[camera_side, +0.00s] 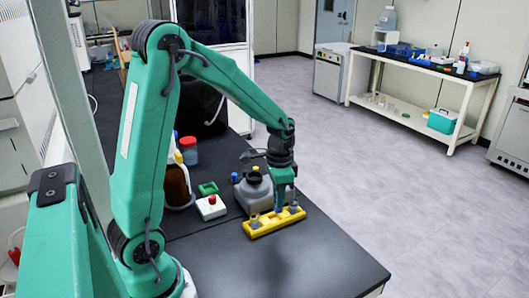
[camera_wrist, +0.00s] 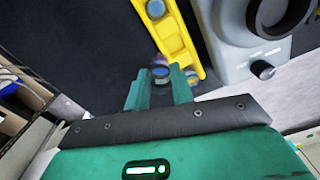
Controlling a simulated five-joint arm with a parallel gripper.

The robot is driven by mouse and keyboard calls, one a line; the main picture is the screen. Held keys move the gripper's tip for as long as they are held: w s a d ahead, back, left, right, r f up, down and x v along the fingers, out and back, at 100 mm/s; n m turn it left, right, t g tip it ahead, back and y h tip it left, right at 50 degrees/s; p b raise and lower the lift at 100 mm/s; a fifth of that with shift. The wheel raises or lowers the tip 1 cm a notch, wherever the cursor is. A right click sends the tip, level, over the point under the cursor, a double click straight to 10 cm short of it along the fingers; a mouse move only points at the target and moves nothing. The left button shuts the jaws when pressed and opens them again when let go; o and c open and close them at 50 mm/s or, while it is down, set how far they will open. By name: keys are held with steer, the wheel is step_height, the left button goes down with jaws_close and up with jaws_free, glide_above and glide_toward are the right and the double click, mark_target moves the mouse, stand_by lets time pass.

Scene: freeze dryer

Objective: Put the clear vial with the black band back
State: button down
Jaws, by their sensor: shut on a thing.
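My gripper (camera_wrist: 161,80) is shut on a small vial (camera_wrist: 160,72), seen from above as a round bluish top with a dark rim. The rest of the vial is too hidden to make out a band. In the side view my gripper (camera_side: 280,203) points down over the yellow rack (camera_side: 262,229). The rack also shows in the wrist view (camera_wrist: 181,47), just beyond the fingertips. Another vial (camera_wrist: 155,8) with a blue top stands in it. I cannot tell whether the held vial touches the rack.
A grey apparatus (camera_wrist: 232,62) with a knob stands close beside the rack; it shows behind it in the side view (camera_side: 253,193). A white box with a red button (camera_side: 211,207), a green tray (camera_side: 208,188) and bottles (camera_side: 178,184) stand to the left. The bench front is clear.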

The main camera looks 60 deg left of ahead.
steer(key=shift+w+a+f, duration=0.2)
steer(key=shift+a+f, duration=0.25)
steer(key=shift+a, duration=0.25)
steer(key=shift+w+a+f, duration=0.15)
steer(key=shift+a+f, duration=0.25)
steer(key=shift+a, duration=0.3)
steer(key=shift+f, duration=2)
steer(key=shift+f, duration=0.1)
steer(key=c, duration=1.2)
jaws_free()
step_height(320, 180, up, 12)
